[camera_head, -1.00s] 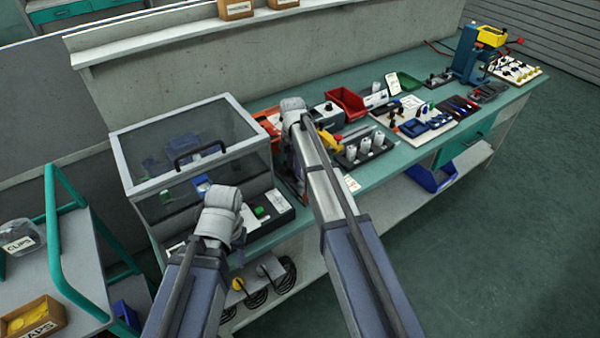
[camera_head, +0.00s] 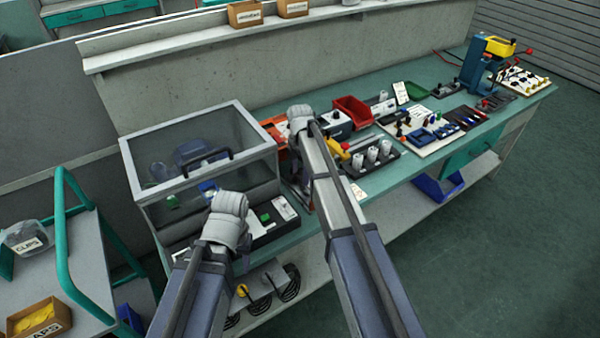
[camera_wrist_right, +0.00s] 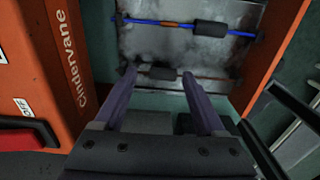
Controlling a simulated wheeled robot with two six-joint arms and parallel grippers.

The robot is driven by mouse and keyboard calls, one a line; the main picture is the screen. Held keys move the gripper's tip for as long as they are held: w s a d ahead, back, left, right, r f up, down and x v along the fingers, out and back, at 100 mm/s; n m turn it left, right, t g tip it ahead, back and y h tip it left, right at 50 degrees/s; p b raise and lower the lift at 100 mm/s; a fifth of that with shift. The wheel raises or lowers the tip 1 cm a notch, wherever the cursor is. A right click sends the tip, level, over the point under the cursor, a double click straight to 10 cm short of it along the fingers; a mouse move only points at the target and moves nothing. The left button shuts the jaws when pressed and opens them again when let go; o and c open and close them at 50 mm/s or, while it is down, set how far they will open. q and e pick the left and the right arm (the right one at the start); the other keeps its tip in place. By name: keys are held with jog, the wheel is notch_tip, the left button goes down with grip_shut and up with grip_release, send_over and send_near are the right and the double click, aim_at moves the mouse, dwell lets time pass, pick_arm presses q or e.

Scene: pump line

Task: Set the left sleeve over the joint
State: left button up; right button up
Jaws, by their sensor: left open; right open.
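In the right wrist view, a scuffed metal plate in an orange frame bears two wires. The upper blue wire (camera_wrist_right: 145,20) has a copper-brown joint (camera_wrist_right: 177,24) with a black sleeve (camera_wrist_right: 210,29) to its right, apart from the joint. A second black sleeve (camera_wrist_right: 162,73) is on a lower, dark reddish wire; any joint there is not clear. My right gripper (camera_wrist_right: 159,76) is open, its fingertips either side of the lower sleeve in the picture; contact cannot be told. In the head view, my left gripper (camera_head: 242,258) is mostly hidden behind its wrist, near the clear-lidded box.
An orange housing (camera_wrist_right: 60,70) marked "cindervane" stands close left of my right gripper. The clear-lidded box (camera_head: 200,160), red bin (camera_head: 352,112), rack of white cylinders (camera_head: 371,157) and white tool board (camera_head: 420,132) crowd the bench. A trolley (camera_head: 60,260) stands left.

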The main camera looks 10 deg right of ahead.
aim_at(300, 178)
notch_tip(300, 178, up, 7)
jog(key=p, duration=0.7)
jog(key=shift+r, duration=0.2)
jog(key=shift+s, duration=0.4)
jog(key=s+m, duration=2.2)
jog(key=s, duration=0.1)
jog(key=s+a+n+h, duration=0.1)
jog(key=s+a+n, duration=0.2)
jog(key=a, duration=0.8)
jog(key=shift+s+n, duration=0.4)
jog(key=shift+s, duration=0.7)
jog(key=shift+a, duration=0.1)
